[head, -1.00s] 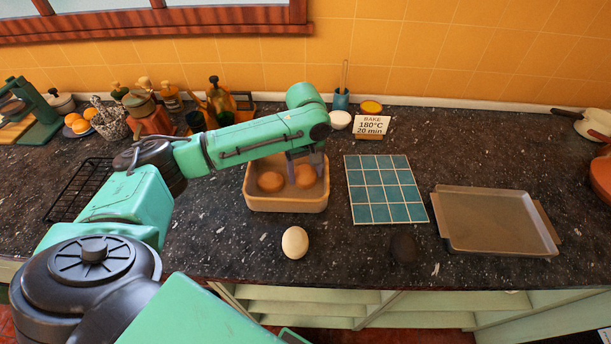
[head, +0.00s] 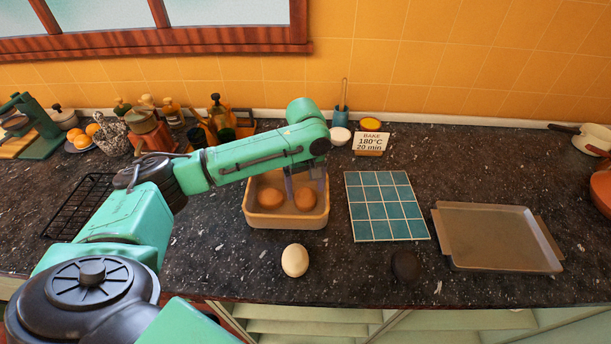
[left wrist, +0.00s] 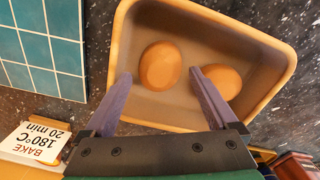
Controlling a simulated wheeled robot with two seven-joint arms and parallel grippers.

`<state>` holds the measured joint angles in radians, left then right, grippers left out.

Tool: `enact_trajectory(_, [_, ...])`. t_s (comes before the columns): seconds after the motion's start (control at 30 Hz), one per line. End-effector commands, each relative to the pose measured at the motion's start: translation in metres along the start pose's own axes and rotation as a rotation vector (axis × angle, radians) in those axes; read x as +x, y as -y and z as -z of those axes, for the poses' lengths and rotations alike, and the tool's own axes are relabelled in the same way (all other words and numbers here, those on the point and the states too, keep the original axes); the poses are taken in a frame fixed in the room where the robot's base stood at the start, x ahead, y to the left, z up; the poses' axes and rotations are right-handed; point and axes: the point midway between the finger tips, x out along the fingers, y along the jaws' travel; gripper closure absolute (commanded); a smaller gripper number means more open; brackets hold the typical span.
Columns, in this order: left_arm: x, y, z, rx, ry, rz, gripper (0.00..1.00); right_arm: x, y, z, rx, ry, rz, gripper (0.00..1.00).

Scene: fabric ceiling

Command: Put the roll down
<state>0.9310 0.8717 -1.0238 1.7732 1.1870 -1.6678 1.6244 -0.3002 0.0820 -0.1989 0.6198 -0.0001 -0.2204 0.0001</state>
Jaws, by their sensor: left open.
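A light wooden box (head: 285,220) stands on the dark counter with two brown rolls in it, a right roll (head: 305,199) and a left roll (head: 270,198). My left gripper (head: 306,190) reaches down into the box's right half, open. In the left wrist view, where the sides are swapped, its fingers (left wrist: 158,82) are spread, with the right roll (left wrist: 160,66) beyond and between the tips. The left roll (left wrist: 224,82) is partly behind one finger there. Whether a finger touches a roll cannot be told. My right gripper is not in view.
A pale roll-like piece (head: 294,260) and a dark one (head: 405,265) lie near the counter's front edge. A blue tiled board (head: 387,207) and a metal tray (head: 498,238) lie right of the box. A bake sign (head: 371,140) stands behind.

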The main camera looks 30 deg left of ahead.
Motion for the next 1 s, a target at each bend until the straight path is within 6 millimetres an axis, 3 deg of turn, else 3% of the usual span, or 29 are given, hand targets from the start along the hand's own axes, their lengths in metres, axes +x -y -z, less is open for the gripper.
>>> enact_trajectory(0.2, [-0.059,-0.001,0.000,0.000,-0.003,-0.005,0.08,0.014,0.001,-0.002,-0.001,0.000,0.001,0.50])
enact_trajectory(0.33, [-0.082,-0.001,0.000,0.000,-0.001,-0.002,0.08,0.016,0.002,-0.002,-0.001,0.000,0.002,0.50])
enact_trajectory(0.5, [-0.090,0.000,0.000,0.000,0.001,0.001,0.08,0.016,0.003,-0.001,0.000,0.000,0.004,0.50])
enact_trajectory(1.0, [-0.089,0.000,0.000,-0.001,0.001,0.001,0.08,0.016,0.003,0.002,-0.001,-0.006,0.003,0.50])
